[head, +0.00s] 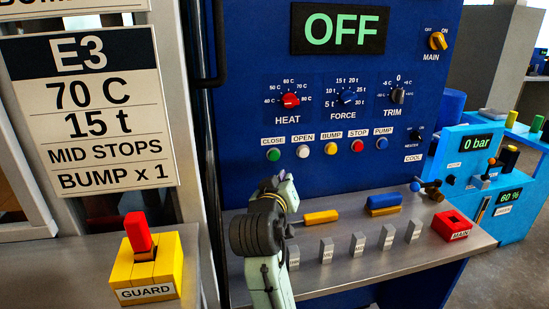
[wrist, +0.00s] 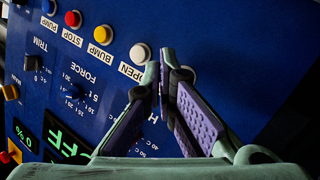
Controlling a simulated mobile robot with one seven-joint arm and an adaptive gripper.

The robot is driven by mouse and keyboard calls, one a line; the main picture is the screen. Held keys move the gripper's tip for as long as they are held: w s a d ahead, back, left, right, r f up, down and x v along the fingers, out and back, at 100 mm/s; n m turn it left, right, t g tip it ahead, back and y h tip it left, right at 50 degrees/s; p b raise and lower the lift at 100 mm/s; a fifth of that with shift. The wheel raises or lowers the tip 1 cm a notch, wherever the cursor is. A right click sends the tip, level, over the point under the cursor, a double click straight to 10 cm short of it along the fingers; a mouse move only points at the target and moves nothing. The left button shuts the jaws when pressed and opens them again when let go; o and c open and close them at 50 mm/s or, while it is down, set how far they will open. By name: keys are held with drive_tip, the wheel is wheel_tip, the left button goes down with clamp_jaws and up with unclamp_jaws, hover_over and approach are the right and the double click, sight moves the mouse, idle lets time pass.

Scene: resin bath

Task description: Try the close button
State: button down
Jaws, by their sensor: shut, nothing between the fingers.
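The green CLOSE button (head: 273,154) is at the left end of a row of buttons on the blue panel (head: 240,100). My gripper (head: 282,178) is shut and empty, just below and a little right of this button in the head view. I cannot tell whether the tips touch the panel. In the wrist view my gripper's fingers (wrist: 163,72) are together beside the white OPEN button (wrist: 140,53). The CLOSE button does not show there; the fingers may hide it.
The display (head: 339,30) reads OFF. The yellow BUMP (head: 330,148), red STOP (head: 356,147) and blue PUMP (head: 381,143) buttons continue the row. Dials sit above. Below, a grey ledge (head: 400,263) holds switches and yellow and blue blocks. A yellow GUARD box (head: 150,275) stands left.

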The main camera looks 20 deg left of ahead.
drive_tip(key=shift+w+a, duration=0.6)
drive_tip(key=shift+w, duration=0.3)
drive_tip(key=shift+w+a, duration=0.55)
drive_tip(key=shift+w, duration=0.3)
drive_tip(key=shift+w+a, duration=0.6)
drive_tip(key=shift+w, duration=0.3)
drive_tip(key=shift+w, duration=0.1)
drive_tip(key=shift+w+a+p, duration=0.2)
drive_tip(key=shift+w+p, duration=0.05)
drive_tip(key=shift+p, duration=0.1)
drive_tip(key=shift+w+a, duration=0.3)
drive_tip(key=shift+w, duration=0.1)
drive_tip(key=shift+s+d, duration=0.1)
drive_tip(key=shift+s, duration=0.05)
drive_tip(key=shift+s+d, duration=0.45)
drive_tip(key=shift+s, duration=0.2)
drive_tip(key=shift+s+d+p, duration=0.25)
drive_tip(key=shift+s+d, duration=0.45)
drive_tip(key=shift+s, duration=0.35)
drive_tip(key=shift+s+d+p, duration=0.25)
drive_tip(key=shift+s+d, duration=0.45)
drive_tip(key=shift+s, duration=0.3)
